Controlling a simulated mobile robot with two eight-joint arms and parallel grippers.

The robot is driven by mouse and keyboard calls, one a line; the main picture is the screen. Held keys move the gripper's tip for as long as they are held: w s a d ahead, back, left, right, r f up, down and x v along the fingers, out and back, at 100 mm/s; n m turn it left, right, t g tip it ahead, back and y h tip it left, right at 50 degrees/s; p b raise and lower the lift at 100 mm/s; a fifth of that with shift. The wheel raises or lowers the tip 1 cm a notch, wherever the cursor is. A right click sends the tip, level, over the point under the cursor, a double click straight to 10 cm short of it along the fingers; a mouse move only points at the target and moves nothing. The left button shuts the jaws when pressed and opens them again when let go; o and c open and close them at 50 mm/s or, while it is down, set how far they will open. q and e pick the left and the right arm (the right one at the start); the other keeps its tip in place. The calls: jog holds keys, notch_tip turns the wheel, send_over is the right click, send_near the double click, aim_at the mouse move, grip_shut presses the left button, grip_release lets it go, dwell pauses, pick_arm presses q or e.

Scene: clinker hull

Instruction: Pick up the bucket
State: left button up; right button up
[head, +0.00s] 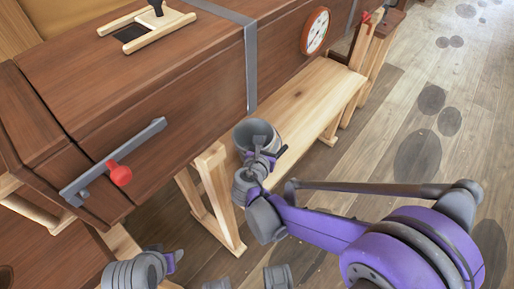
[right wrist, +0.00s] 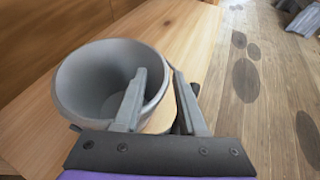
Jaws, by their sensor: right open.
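The grey bucket (head: 246,131) stands upright on a light wooden bench, its open mouth facing up. It also shows in the right wrist view (right wrist: 75,88), left of centre. My right gripper (head: 263,147) is at the bucket's near side and is open. In the right wrist view its fingers (right wrist: 158,74) are spread at the bucket's right rim. The left finger overlaps the mouth and the other is just outside the wall. Whether either touches is unclear. Part of my left arm (head: 150,268) shows at the lower left; its fingers cannot be made out.
The light wooden bench (head: 305,100) runs along a large brown wooden body (head: 180,80). A grey bar with a red knob (head: 119,174) is on that body's face, and a round dial (head: 315,30) is farther right. Plank floor (head: 400,120) with dark spots lies open to the right.

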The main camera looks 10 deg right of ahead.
grip_shut()
jog(key=shift+s, duration=0.1)
dwell(1.2)
